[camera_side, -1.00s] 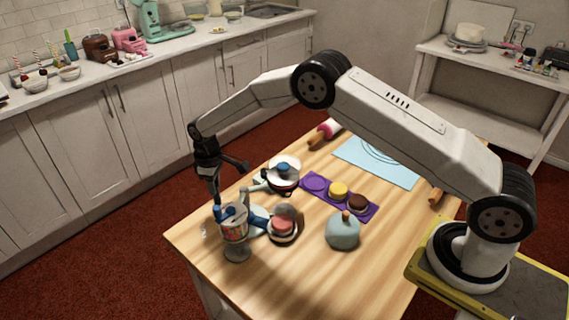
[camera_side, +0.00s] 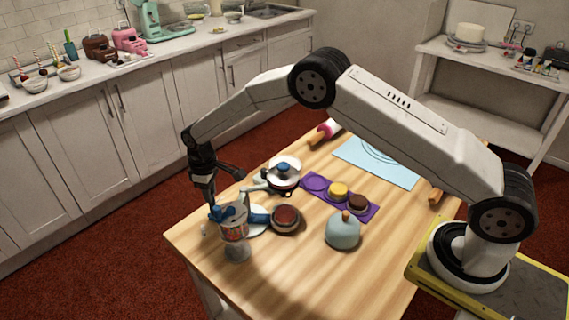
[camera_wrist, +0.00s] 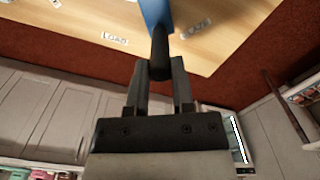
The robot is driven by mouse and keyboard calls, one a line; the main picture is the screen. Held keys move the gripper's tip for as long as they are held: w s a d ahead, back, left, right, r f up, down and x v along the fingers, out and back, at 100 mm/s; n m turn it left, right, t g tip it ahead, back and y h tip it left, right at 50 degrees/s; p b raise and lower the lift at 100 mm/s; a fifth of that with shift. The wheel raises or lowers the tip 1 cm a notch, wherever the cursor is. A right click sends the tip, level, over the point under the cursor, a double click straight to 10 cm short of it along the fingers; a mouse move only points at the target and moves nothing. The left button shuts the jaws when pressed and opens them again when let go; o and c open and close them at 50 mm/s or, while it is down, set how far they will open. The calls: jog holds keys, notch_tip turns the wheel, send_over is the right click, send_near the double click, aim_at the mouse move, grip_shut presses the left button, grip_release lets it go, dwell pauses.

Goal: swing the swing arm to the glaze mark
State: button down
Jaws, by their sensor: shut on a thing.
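The swing arm shows in the wrist view as a blue bar (camera_wrist: 154,12) with a dark upright grip (camera_wrist: 159,48). My gripper (camera_wrist: 159,76) is shut on that grip. A round dark-red cake (camera_side: 286,216) is at the bar's right end. A load label (camera_wrist: 114,38) lies to the left.
Another turntable (camera_side: 284,174) with a blue knob is behind. The front is bare wood.

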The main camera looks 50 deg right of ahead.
jog(key=shift+a, duration=0.1)
jog(key=shift+s+a, duration=0.9)
jog(key=shift+s, duration=0.1)
jog(key=shift+s+a, duration=0.2)
jog(key=shift+s, duration=0.1)
jog(key=c, duration=0.5)
grip_release()
jog(key=shift+r, duration=3.5)
